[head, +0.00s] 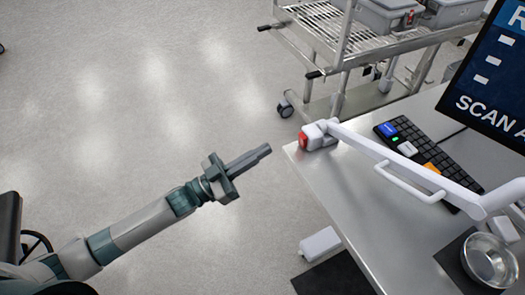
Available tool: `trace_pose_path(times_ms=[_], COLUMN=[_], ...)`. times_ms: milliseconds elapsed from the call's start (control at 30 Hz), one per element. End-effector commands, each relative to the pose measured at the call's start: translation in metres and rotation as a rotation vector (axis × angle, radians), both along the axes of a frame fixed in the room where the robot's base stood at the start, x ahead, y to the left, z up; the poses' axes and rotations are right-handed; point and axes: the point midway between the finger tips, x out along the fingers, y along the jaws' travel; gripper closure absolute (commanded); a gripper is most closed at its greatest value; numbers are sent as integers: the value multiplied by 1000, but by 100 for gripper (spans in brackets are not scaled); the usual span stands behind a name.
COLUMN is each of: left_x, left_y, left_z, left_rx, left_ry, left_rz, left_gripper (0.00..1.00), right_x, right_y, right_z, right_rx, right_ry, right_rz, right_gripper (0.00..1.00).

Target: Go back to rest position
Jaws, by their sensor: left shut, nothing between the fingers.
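My left gripper (258,156) reaches in from the lower left on a grey and green arm. Its fingers are shut together with nothing between them. It points to the upper right over open floor, left of the steel table (345,185), and looks apart from it. My right gripper is not in view.
The table carries a white jointed arm with a handle (410,186), a red button (303,140), a black keyboard (430,160), a metal bowl (490,258) and a screen (492,75). A wheeled wire cart (318,25) with grey bins stands behind.

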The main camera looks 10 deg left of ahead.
Motion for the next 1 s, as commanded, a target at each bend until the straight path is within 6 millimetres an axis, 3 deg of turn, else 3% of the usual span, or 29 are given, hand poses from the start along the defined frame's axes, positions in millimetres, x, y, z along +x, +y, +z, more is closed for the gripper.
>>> trace_pose_path(times_ms=[400, 567, 667, 767, 900, 1000], left_x=[1, 10, 21, 34, 44, 40], left_y=[0, 5, 14, 28, 56, 78], left_z=[-1, -21, -49, -92, -169, -229], left_rx=[2, 23, 59, 112, 206, 282], left_ry=[3, 29, 68, 128, 244, 340], left_rz=[3, 42, 98, 177, 301, 385], left_gripper=[100, 100, 100, 100, 100, 100], right_x=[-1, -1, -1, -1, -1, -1], right_y=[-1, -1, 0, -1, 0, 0], right_z=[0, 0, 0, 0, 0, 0], right_rx=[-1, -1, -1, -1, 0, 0], right_ry=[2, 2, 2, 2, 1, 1], right_rz=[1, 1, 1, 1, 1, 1], right_gripper=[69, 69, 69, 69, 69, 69])
